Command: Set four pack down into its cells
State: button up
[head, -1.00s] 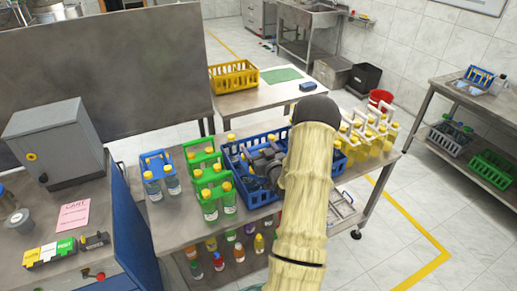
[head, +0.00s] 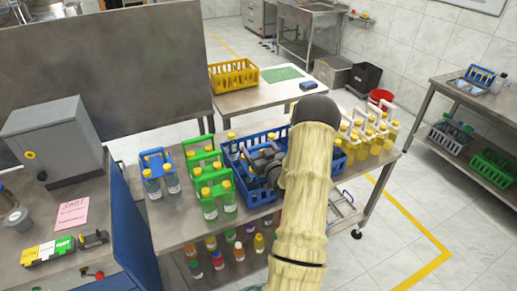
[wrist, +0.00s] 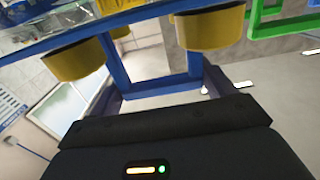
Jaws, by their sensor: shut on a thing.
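My gripper (head: 268,168) is over the blue crate (head: 236,182) on the middle table in the head view, with my forearm covering the crate's right part. In the wrist view the dark fingers (wrist: 160,92) are shut on the handle of a blue four pack (wrist: 148,87). Yellow caps (wrist: 210,30) show beside its blue frame. In the head view this pack is mostly hidden by my gripper and arm. I cannot tell whether its bottles touch the bottom of the cells.
Left of the crate stand a green carrier (head: 212,184) and a blue carrier (head: 155,160) with bottles. Yellow-filled bottles in white carriers (head: 376,128) stand close on the right. Loose bottles with coloured caps stand on the lower shelf. A yellow crate (head: 234,78) is on the back table.

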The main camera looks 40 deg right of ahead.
jog(key=shift+f+b, duration=0.1)
jog(key=shift+b, duration=0.2)
jog(key=o, duration=1.9)
jog(key=shift+o, duration=0.2)
jog(key=shift+f, duration=0.25)
jog(key=b+v, duration=0.4)
jog(key=v, duration=1.3)
jog(key=shift+s+r+b, duration=0.15)
jog(key=shift+s+b, duration=0.1)
jog(key=shift+b, duration=0.05)
